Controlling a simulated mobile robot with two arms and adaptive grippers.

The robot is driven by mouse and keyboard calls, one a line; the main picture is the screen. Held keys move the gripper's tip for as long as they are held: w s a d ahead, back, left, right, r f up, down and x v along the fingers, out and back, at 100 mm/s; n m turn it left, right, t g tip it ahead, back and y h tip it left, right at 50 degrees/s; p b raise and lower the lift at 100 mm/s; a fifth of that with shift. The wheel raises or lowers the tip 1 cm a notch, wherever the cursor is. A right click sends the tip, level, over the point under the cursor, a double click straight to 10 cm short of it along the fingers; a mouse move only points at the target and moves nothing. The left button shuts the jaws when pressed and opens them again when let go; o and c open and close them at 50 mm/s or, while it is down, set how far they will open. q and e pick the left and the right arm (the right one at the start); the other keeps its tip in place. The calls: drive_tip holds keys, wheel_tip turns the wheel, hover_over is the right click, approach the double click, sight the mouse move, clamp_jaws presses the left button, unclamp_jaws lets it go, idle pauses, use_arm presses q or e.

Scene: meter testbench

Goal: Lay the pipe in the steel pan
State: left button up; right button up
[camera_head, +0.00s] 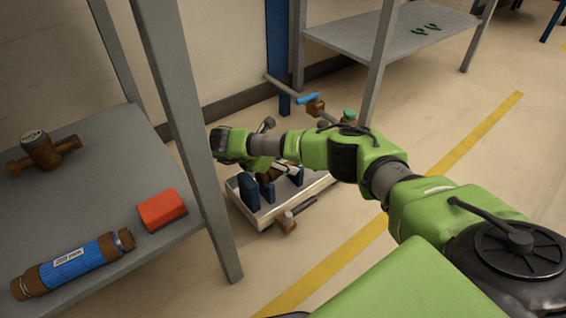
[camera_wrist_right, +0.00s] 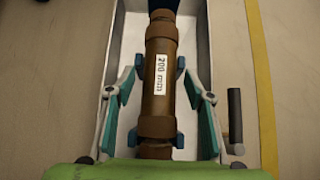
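A brown pipe (camera_wrist_right: 158,95) labelled "200 mm" lies lengthwise in a pale, shallow, open-topped metal pan or bench (camera_wrist_right: 120,40), between blue brackets. In the head view, this pan (camera_head: 263,219) is low behind my right arm, which hides most of the pipe. My right gripper (camera_wrist_right: 160,80) is above the pan; its two teal fingers are spread on either side of the pipe, with visible gaps, so it is open and holds nothing. In the head view, the right gripper (camera_head: 276,171) is partly hidden by its arm. My left gripper is not in view.
A grey table (camera_head: 100,160) at left bears a blue-banded pipe (camera_head: 72,264), a red block (camera_head: 162,210) and a brown valve-like fitting (camera_head: 42,152). Its upright post (camera_head: 180,110) stands near the pan. A grey shelf (camera_head: 390,40) is at the back. Floor at right is clear.

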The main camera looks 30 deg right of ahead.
drive_tip(key=shift+r, duration=0.1)
drive_tip(key=shift+a+r+p, duration=0.15)
drive_tip(key=shift+r+p, duration=0.1)
drive_tip(key=shift+p, duration=0.05)
drive_tip(key=p+v, duration=0.7)
drive_tip(key=v, duration=0.4)
drive_tip(key=shift+s+a+r+p, duration=0.1)
drive_tip(key=shift+a+r+p, duration=0.05)
drive_tip(key=shift+a+p, duration=0.15)
drive_tip(key=shift+d, duration=0.1)
